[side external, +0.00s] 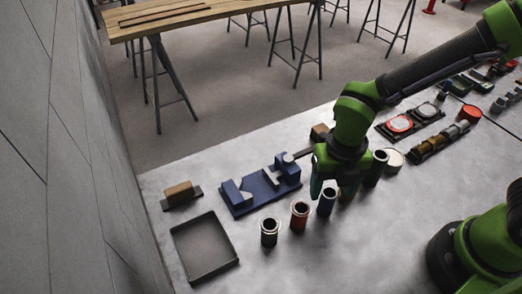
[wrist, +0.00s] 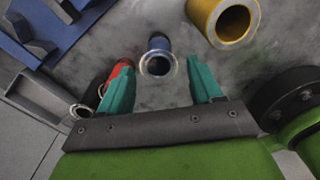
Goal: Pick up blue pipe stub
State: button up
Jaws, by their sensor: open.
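The blue pipe stub (side external: 326,203) stands upright on the grey metal table, a hollow tube with a pale rim. In the wrist view the blue pipe stub (wrist: 158,44) shows between and just beyond the teal fingertips. My gripper (side external: 331,181) points down close to the stub in the side view. In the wrist view my gripper (wrist: 161,76) is open, with a finger to each side of the stub's rim and visible space between. Nothing is held. I cannot tell the exact height of the fingertips against the stub.
A red stub (side external: 299,216) and a dark stub (side external: 269,232) stand to the left. A yellow stub (wrist: 224,22) is close by on the other side. A blue fixture (side external: 246,197) and an empty grey tray (side external: 226,268) lie further left. The front table area is clear.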

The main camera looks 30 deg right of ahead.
aim_at(330, 194)
jog(key=shift+f, duration=2.8)
jog(key=shift+c, duration=0.5)
grip_shut()
